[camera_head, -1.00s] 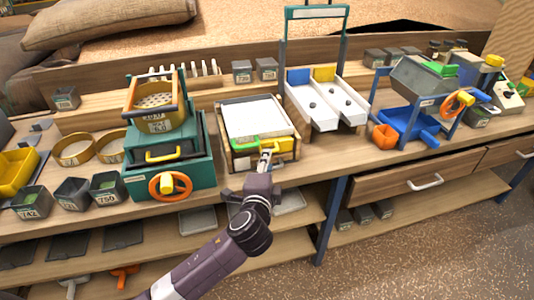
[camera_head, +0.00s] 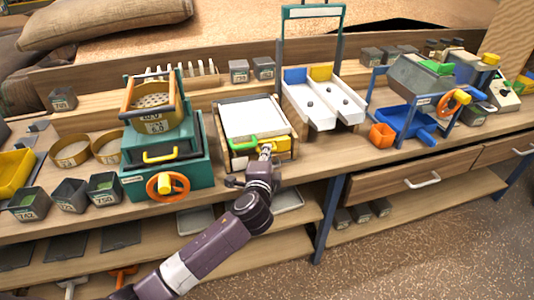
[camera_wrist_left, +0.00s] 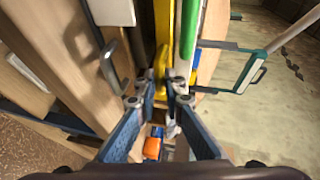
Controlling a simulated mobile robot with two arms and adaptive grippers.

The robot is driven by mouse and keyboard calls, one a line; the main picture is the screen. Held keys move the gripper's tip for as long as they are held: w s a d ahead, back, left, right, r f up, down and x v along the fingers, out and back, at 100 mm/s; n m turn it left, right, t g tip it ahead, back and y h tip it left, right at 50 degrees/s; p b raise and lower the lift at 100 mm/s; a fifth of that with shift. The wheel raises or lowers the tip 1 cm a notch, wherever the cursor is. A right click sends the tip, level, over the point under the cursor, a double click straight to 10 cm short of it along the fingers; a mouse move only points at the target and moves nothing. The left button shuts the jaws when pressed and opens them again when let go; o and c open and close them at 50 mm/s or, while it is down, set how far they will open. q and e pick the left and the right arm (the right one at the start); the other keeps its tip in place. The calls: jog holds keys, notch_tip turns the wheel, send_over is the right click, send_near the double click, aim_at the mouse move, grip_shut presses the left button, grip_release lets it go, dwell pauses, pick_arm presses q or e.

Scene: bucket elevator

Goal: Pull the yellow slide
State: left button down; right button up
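The yellow slide (camera_head: 278,143) is at the front of a wooden box with a white top, beside a green handle (camera_head: 243,144). My left gripper (camera_head: 265,152) is at the front of this box, at the slide. In the left wrist view the yellow slide (camera_wrist_left: 163,30) runs down from the top edge, and its yellow tab (camera_wrist_left: 160,66) reaches between the fingertips of my left gripper (camera_wrist_left: 163,88). The fingers stand apart, one on each side of the tab. Contact with the tab cannot be made out. My right gripper is not in view.
A green sieve machine with an orange wheel (camera_head: 166,186) stands left of the box. A white two-channel chute (camera_head: 322,100) in a green frame stands right of it. A drawer (camera_head: 400,185) lies below the bench.

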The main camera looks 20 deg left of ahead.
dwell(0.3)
pick_arm(q)
jog(key=shift+s+d+p, duration=0.5)
jog(key=shift+s+d, duration=0.05)
jog(key=shift+s, duration=0.3)
jog(key=shift+w+f, duration=0.1)
jog(key=shift+f, duration=0.05)
jog(key=c, duration=2)
grip_release()
jog(key=shift+c, duration=0.2)
jog(key=shift+s, duration=0.25)
jog(key=v, duration=1.1)
jog(key=shift+s+r, duration=0.25)
jog(key=shift+s, duration=0.1)
jog(key=shift+d, duration=0.1)
